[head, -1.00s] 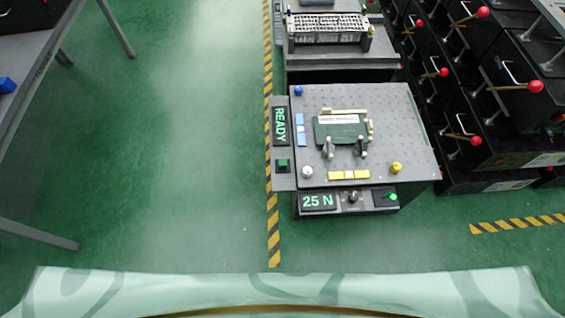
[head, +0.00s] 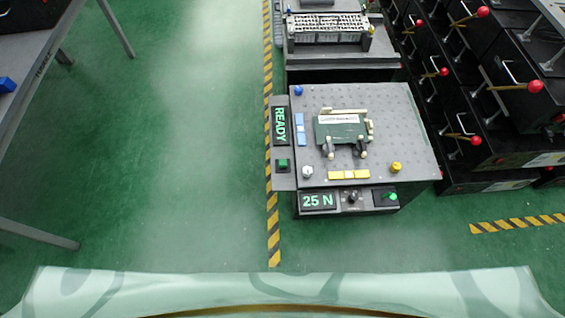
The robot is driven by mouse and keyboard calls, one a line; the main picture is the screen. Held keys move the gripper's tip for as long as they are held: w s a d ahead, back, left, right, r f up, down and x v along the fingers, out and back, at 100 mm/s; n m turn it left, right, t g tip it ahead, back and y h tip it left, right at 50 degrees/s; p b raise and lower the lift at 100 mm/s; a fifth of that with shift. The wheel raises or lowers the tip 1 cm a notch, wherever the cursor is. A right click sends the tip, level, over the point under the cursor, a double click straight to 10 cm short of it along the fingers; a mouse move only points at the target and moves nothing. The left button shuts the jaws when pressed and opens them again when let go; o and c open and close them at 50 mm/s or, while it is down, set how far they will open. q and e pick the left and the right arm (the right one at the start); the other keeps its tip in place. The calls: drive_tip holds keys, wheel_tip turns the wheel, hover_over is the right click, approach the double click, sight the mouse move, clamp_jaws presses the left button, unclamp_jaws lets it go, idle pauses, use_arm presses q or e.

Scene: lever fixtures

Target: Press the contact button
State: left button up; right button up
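A green button (head: 283,165) sits on a dark box on the left side of the grey fixture table, below a lit READY sign (head: 280,126). A second, round green button (head: 393,196) sits on the front panel, right of a 25 N display (head: 318,201) and a small dark knob (head: 352,197). I cannot tell which one is the contact button. A green fixture block (head: 341,132) with a white label and two dark levers stands on the perforated table top (head: 408,140). Neither of my grippers is in view.
Yellow blocks (head: 349,174) and a yellow knob (head: 396,167) lie along the table's front. Another fixture station (head: 328,30) stands behind. Black boxes with red-knobbed levers (head: 520,110) crowd the right. A grey table (head: 30,60) stands left; green floor (head: 180,150) between is clear.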

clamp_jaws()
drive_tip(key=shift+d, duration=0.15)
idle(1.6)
